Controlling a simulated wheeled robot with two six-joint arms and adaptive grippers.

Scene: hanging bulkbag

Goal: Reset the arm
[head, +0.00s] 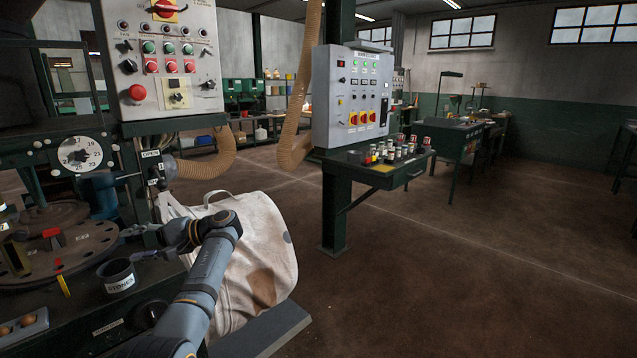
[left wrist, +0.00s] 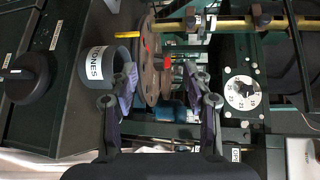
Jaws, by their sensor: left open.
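My left arm reaches in from the bottom of the head view. Its gripper (head: 142,243) points left, in front of the white bulk bag (head: 262,245). In the left wrist view the gripper's two fingers (left wrist: 162,80) stand apart with nothing between them. The round rotary plate (head: 62,255) lies beyond the fingertips; it also shows in the left wrist view (left wrist: 150,62). The grey cup labelled STONES (head: 118,278) stands close to the fingers, and it shows beside one finger in the left wrist view (left wrist: 97,68). My right gripper is not in view.
A control panel (head: 168,60) and a numbered dial (head: 80,153) stand above the machine on the left. A second control box (head: 350,95) is on a green post, with a small shelf of jars (head: 395,152). The brown floor (head: 450,270) on the right is clear.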

